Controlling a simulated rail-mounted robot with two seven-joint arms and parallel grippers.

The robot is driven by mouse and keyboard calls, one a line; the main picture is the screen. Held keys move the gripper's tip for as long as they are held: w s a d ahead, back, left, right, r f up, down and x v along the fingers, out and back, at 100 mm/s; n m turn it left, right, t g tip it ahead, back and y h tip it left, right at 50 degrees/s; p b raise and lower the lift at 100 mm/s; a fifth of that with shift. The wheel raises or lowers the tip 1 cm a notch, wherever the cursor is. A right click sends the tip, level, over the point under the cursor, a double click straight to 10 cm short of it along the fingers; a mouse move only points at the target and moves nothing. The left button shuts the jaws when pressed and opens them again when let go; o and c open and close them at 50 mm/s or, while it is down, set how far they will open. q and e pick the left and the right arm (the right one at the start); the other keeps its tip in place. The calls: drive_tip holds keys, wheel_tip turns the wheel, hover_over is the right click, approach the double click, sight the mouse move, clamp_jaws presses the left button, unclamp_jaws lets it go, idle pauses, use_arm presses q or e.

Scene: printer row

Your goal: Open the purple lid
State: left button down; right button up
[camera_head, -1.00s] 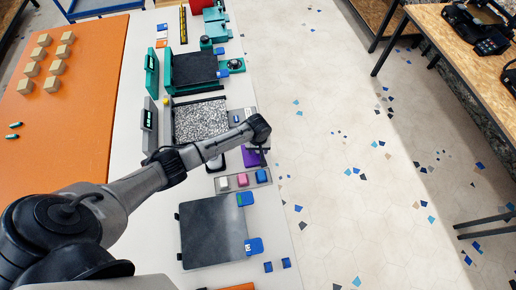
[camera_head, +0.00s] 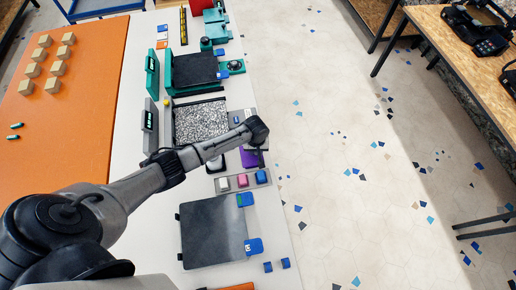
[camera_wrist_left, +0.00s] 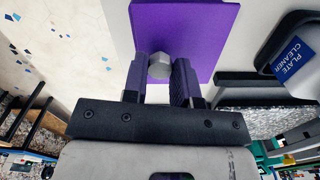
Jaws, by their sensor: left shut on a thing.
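The purple lid (camera_head: 251,159) shows at the right edge of the white table in the head view, partly hidden behind my left wrist. In the left wrist view the purple lid (camera_wrist_left: 190,35) is a flat plate with a light grey knob (camera_wrist_left: 159,65) near its edge. My left gripper (camera_wrist_left: 160,80) has its two fingers on either side of the knob and is shut on it. In the head view my left arm hides the fingertips. My right gripper is in no view.
A plate cleaner (camera_wrist_left: 295,50) lies beside the lid. A tray with white, pink and blue blocks (camera_head: 242,180) and a dark printer plate (camera_head: 213,235) are nearer me.

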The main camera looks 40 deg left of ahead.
sight(242, 157)
use_arm(q)
drive_tip(key=s+a+p, duration=0.1)
drive_tip(key=s+p, duration=0.1)
drive_tip(key=s+a+p, duration=0.2)
drive_tip(key=shift+s+a+r, duration=0.1)
drive_tip(key=shift+s+r, duration=0.05)
drive_tip(key=shift+s, duration=0.05)
drive_tip(key=shift+s+a, duration=0.25)
drive_tip(key=shift+s, duration=0.05)
drive_tip(key=shift+f, duration=0.2)
drive_tip(key=c, duration=0.9)
unclamp_jaws()
drive_tip(key=shift+r, duration=0.1)
drive_tip(key=shift+r+p, duration=0.9)
drive_tip(key=shift+r, duration=5.95)
